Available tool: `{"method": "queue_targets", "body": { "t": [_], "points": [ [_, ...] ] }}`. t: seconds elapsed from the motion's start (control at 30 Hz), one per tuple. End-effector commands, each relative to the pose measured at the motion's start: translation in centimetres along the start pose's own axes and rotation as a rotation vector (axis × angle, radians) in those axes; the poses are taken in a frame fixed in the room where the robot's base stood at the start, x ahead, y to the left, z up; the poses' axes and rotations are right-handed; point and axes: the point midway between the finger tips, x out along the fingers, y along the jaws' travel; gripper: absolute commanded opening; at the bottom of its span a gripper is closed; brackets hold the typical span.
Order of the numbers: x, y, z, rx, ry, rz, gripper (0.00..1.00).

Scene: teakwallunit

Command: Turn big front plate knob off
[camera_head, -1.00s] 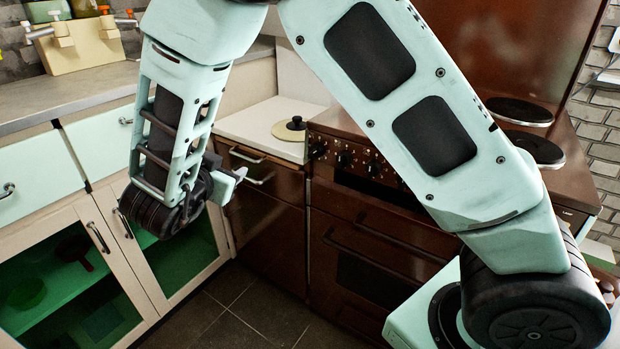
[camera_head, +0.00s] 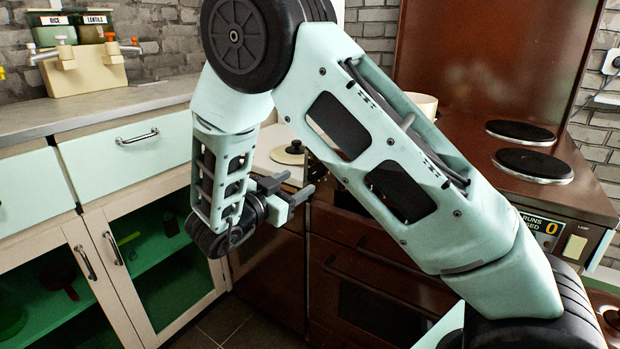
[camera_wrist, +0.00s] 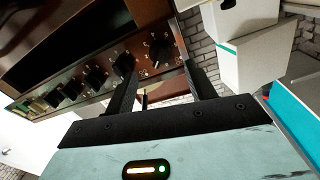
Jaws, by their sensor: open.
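The brown stove (camera_head: 370,250) stands beside the counter, its front facing me. In the wrist view, its front panel carries a row of black knobs; the closest to my fingers is the end knob (camera_wrist: 160,50), with another knob (camera_wrist: 123,65) beside it. I cannot tell from markings which belongs to the big front plate. My gripper (camera_head: 290,190) is open and empty in front of the stove's left part. In the wrist view my fingers (camera_wrist: 163,72) point toward the end knob, apparently still apart from it. In the head view my arm hides the knob row.
Two black hotplates, the rear one (camera_head: 520,133) and the front one (camera_head: 533,165), show on the stovetop. A cream pot (camera_head: 428,104) stands behind my arm. Drawers and glass-door cabinets (camera_head: 160,270) line the left. A black-knobbed lid (camera_head: 290,152) lies on the white counter.

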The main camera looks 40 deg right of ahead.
Motion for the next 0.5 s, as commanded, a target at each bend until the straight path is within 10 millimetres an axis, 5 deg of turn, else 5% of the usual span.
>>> {"method": "queue_targets", "body": {
  "t": [0.2,0.5],
  "points": [
    [4.0,0.1,0.1,0.001,0.0,0.003,0.55],
    [6.3,0.0,0.0,0.0,-0.001,0.0,0.55]
  ]
}}
